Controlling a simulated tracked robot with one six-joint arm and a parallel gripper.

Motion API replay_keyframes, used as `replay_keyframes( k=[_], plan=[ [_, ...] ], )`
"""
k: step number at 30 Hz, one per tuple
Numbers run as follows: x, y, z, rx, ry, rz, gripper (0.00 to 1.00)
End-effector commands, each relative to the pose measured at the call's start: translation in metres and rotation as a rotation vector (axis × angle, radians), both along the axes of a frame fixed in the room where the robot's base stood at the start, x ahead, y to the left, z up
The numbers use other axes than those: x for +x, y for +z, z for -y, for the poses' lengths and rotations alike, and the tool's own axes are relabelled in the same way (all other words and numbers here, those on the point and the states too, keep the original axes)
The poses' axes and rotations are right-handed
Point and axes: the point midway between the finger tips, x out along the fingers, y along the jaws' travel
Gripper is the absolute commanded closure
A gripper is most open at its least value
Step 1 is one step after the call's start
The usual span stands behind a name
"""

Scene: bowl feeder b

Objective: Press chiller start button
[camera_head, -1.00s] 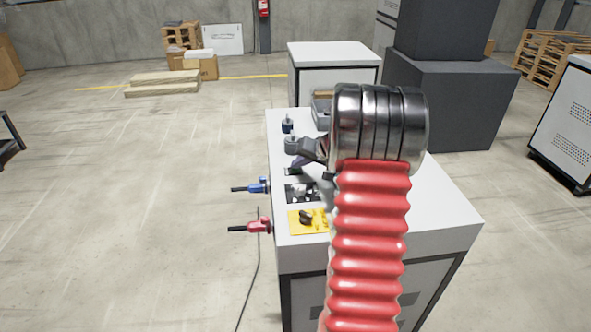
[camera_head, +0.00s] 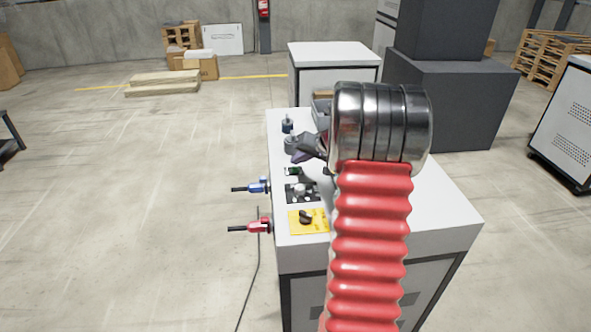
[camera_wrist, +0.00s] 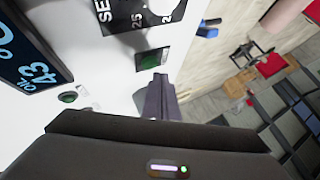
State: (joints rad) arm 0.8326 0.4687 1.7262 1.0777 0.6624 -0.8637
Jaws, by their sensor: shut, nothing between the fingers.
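A green rectangular button or rocker (camera_wrist: 150,58) in a black frame sits on the white top in the wrist view; it also shows as a small green patch in the head view (camera_head: 293,171). A round green button (camera_wrist: 68,97) with a small label lies further left in the wrist view. I cannot read which is the chiller start. My gripper (camera_wrist: 157,90) is shut and empty, its fingertips close to the rectangular one; whether they touch is unclear. In the head view my gripper (camera_head: 301,156) is partly hidden behind my arm.
A display (camera_wrist: 32,50) reading "OIL 43 °C" and a black dial plate (camera_wrist: 140,12) flank the buttons. In the head view, a yellow plate with a black knob (camera_head: 305,218), blue (camera_head: 258,186) and red (camera_head: 258,226) connectors line the cabinet's left edge. Dark knobs (camera_head: 288,126) stand behind.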

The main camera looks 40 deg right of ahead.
Motion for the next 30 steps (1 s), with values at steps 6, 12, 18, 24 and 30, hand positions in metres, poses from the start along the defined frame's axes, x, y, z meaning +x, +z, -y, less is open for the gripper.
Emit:
replay_keyframes(
  k=[6,12,18,24,30],
  plan=[
    [0.000,0.005,0.000,-0.002,0.001,0.001,1.00],
    [0.000,0.019,0.000,-0.002,0.000,0.001,1.00],
    [0.000,0.033,0.000,-0.002,0.000,0.001,1.00],
    [0.000,0.047,0.000,-0.002,0.000,0.001,1.00],
    [0.000,0.050,0.000,0.000,-0.001,0.001,1.00]
  ],
)
